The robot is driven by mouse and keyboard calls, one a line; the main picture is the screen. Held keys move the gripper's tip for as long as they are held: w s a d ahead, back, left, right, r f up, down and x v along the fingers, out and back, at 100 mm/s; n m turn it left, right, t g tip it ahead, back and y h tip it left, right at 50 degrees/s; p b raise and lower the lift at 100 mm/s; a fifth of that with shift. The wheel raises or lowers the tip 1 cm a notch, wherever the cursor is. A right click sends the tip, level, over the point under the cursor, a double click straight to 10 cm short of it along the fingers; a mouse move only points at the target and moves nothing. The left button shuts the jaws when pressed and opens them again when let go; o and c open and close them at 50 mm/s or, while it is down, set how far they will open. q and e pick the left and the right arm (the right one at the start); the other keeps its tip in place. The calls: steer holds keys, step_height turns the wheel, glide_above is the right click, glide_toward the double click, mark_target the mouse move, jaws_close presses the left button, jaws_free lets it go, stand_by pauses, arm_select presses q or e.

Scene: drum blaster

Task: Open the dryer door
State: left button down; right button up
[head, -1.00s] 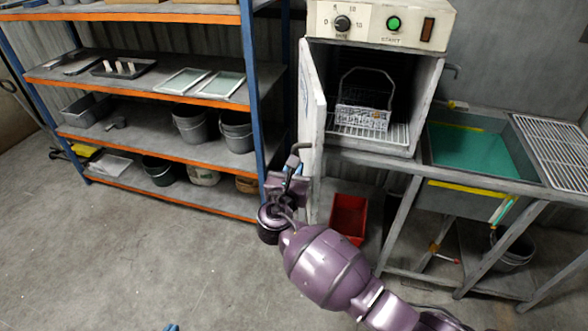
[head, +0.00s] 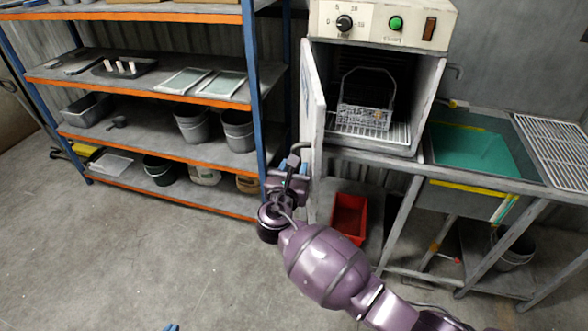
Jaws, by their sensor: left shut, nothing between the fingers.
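The dryer is the off-white cabinet (head: 428,75) with a dial and a green button, standing at the top right. Its door (head: 313,120) stands swung open towards me, seen nearly edge-on, and the dark inside is exposed.
A wire basket (head: 366,105) sits on the rack inside the dryer. A shelf unit (head: 258,90) stands close left of the door. A red bin (head: 349,216) is below, and a sink (head: 475,145) is at right. Open floor lies at the lower left.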

steer(key=shift+s, duration=0.15)
arm_select(q)
steer(key=shift+w+f+b, duration=0.1)
steer(key=shift+w+b, duration=0.15)
steer(key=shift+b, duration=0.25)
arm_select(e)
steer(key=v, duration=1)
steer(key=shift+s, duration=0.25)
